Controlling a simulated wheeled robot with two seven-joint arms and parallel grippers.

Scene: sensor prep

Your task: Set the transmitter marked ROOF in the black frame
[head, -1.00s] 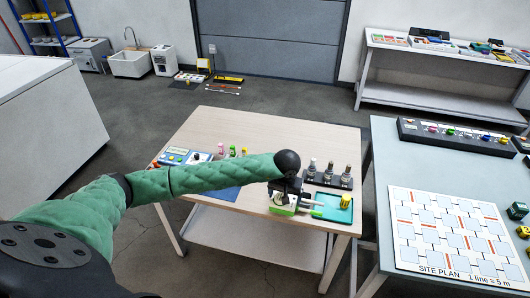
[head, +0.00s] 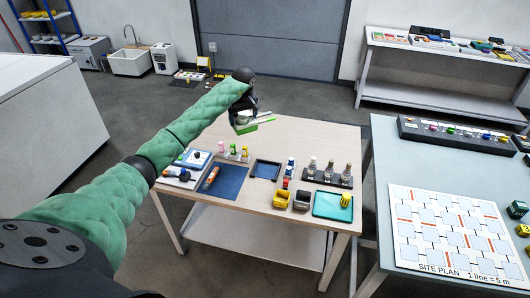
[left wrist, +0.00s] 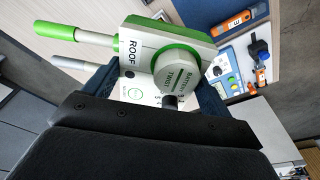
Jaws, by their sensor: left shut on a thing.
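My left gripper (head: 243,116) is shut on the transmitter marked ROOF (head: 258,125), in the air above the back of the wooden table. In the left wrist view the transmitter (left wrist: 150,55) shows a pale body with green edging, a ROOF label, a round dial and a green-ended rod pointing left. The black frame (head: 254,178) lies on the table, right of the blue mat, and looks empty. It is below and apart from the held transmitter. My right gripper is not in view.
The blue mat (head: 229,190) carries an orange-handled tool. A black rack (head: 343,183), a teal tray (head: 325,211), a yellow holder (head: 281,203) and a dark holder (head: 301,204) stand to the right. Several coloured pieces stand at the back. A meter (head: 190,158) is at left.

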